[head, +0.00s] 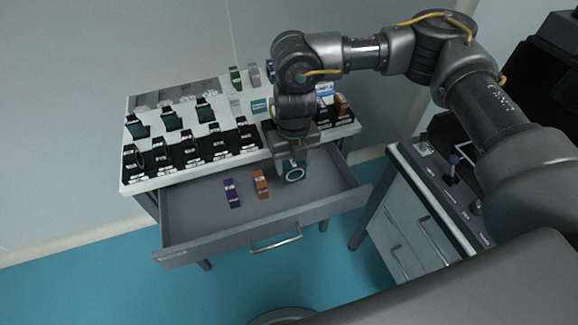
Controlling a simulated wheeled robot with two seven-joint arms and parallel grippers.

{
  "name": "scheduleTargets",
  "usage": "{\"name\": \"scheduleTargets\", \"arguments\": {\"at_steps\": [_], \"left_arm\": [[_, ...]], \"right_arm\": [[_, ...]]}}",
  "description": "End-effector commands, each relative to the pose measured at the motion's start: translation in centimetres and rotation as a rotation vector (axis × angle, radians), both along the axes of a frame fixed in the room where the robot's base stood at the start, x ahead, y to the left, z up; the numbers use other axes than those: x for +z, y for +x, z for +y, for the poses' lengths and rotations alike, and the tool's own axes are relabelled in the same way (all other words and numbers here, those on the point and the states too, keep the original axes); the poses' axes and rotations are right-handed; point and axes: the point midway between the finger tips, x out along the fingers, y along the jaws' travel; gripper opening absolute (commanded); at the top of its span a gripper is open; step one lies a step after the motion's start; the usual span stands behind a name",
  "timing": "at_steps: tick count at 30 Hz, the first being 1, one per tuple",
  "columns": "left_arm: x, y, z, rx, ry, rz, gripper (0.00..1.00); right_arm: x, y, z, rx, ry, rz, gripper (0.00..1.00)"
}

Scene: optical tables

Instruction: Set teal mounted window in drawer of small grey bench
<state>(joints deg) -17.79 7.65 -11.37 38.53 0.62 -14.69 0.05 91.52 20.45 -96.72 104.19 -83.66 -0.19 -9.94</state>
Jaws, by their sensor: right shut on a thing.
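The small grey bench has a white top (150,183) and an open drawer (222,235) pulled out toward me. My right gripper (291,162) is over the right rear part of the drawer, shut on the teal mounted window (293,173). Its round teal-rimmed face shows just below the fingers. I cannot tell whether it touches the drawer floor. A purple mounted piece (231,193) and an orange mounted piece (261,184) stand in the drawer to the left of the gripper. My left gripper is not in view.
The bench top holds rows of black holders (190,153) with mounted pieces, several of them green. Another cabinet (415,215) with a knobbed top stands close on the right. The drawer's left and front parts are free. The drawer handle (275,240) sticks out in front.

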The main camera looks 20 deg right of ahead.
Motion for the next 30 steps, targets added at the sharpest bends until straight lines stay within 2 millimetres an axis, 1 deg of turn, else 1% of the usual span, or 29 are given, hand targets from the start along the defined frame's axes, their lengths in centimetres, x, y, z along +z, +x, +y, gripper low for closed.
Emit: {"name": "scheduleTargets", "arguments": {"at_steps": [1,3,6,9,12,17,19,24,27,30], "left_arm": [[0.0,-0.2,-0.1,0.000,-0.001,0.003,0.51],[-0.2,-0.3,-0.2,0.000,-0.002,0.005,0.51],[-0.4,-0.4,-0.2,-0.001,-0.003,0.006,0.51],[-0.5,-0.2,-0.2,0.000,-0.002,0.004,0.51],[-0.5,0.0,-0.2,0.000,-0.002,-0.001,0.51],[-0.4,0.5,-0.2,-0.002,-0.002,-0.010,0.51],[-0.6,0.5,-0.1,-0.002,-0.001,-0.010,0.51],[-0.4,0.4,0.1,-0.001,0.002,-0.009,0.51],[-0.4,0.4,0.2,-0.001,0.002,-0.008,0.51],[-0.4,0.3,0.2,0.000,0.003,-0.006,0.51]], "right_arm": [[-0.9,1.1,-0.4,-0.008,0.000,0.004,0.26],[-2.5,2.1,-0.7,-0.006,0.001,0.004,0.26],[-4.1,3.4,-1.0,-0.004,0.001,0.002,0.26],[-5.1,4.3,-1.3,-0.002,0.001,0.001,0.26],[-5.5,4.7,-1.4,0.000,0.001,-0.001,0.26],[-5.7,4.9,-1.4,0.002,0.001,-0.001,0.26],[-6.4,5.3,-1.6,-0.002,0.001,0.001,0.26],[-8.7,5.2,-1.6,0.001,0.002,0.002,0.26],[-9.2,5.3,-1.6,0.001,0.001,0.001,0.26],[-9.2,5.3,-1.6,0.002,0.001,-0.001,0.26]]}}
